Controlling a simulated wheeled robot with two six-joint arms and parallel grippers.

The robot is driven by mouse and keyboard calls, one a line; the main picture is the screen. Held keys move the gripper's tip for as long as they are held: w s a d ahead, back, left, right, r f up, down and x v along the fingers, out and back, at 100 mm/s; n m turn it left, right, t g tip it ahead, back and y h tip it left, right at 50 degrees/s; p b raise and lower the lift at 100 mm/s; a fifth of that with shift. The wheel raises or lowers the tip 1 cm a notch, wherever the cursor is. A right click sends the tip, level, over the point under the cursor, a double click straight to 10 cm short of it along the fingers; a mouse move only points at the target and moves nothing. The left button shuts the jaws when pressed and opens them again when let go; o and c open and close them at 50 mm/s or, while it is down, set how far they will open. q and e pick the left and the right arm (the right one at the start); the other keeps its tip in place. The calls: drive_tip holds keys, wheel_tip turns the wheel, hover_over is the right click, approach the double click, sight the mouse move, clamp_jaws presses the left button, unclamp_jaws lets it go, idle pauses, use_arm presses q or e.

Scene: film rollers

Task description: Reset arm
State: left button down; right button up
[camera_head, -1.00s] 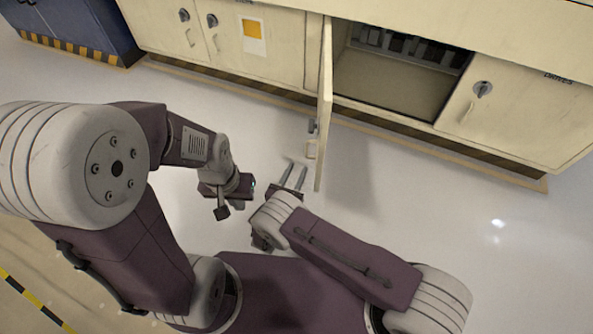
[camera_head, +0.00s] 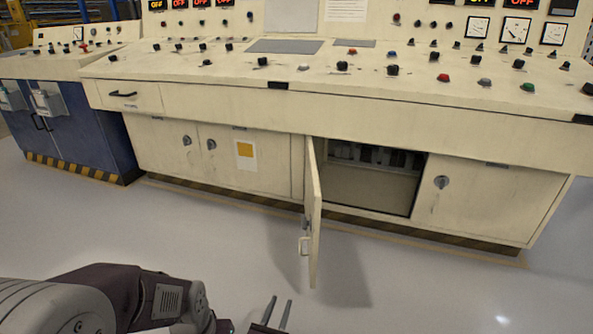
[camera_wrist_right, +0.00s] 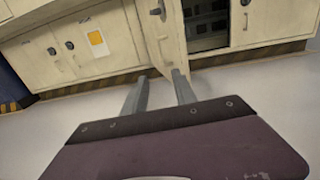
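My right gripper (camera_head: 281,299) shows at the bottom centre of the head view, with its two grey fingers apart and nothing between them. It also shows in the right wrist view (camera_wrist_right: 160,77), open and empty, pointing toward the cabinet front. My left arm (camera_head: 125,290) comes in at the lower left of the head view. Its gripper is out of view below the bottom edge.
A cream control console (camera_head: 330,95) spans the back. Its cabinet door (camera_head: 314,215) stands open toward me, just beyond my right fingers, beside an open compartment (camera_head: 370,184). A blue cabinet (camera_head: 68,135) stands left. The floor (camera_head: 430,295) at right is clear.

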drive_tip(key=w+d+r+m+g+h+p, duration=0.25)
drive_tip(key=w+d+r+m+h, duration=0.2)
drive_tip(key=d+r, duration=0.55)
drive_tip(key=w+d+r+m+g+h+p, duration=0.25)
drive_tip(key=w+d+r+m, duration=0.35)
drive_tip(key=r, duration=0.7)
drive_tip(key=s+d+r+m+g+h+p, duration=0.1)
drive_tip(key=s+d+r+m+g+p, duration=0.2)
drive_tip(key=d, duration=0.4)
drive_tip(key=s+d+r+m+g+h, duration=0.1)
drive_tip(key=s+d+r+m+g, duration=0.1)
drive_tip(key=s+d+r+g, duration=0.3)
drive_tip(key=s+d+r+m+g+y+p, duration=0.2)
drive_tip(key=s+d+m+g+y+p, duration=0.15)
drive_tip(key=s+d+m, duration=0.45)
drive_tip(key=s+a+f+m+g+y, duration=0.25)
drive_tip(key=s+y, duration=0.25)
drive_tip(key=s, duration=0.6)
drive_tip(key=s+a+f+m+t+y, duration=0.2)
drive_tip(key=s+a+f+m+y, duration=0.3)
drive_tip(key=a, duration=0.4)
wheel_tip(320, 180, up, 39)
drive_tip(key=w+a+m+p, duration=0.1)
drive_tip(key=w+m+p, duration=0.1)
drive_tip(key=p, duration=3.6)
drive_tip(key=shift+w+a+f+t+y+p, duration=0.15)
drive_tip(key=shift+w+a+t+y+p, duration=0.15)
drive_tip(key=shift+t+y+p, duration=0.1)
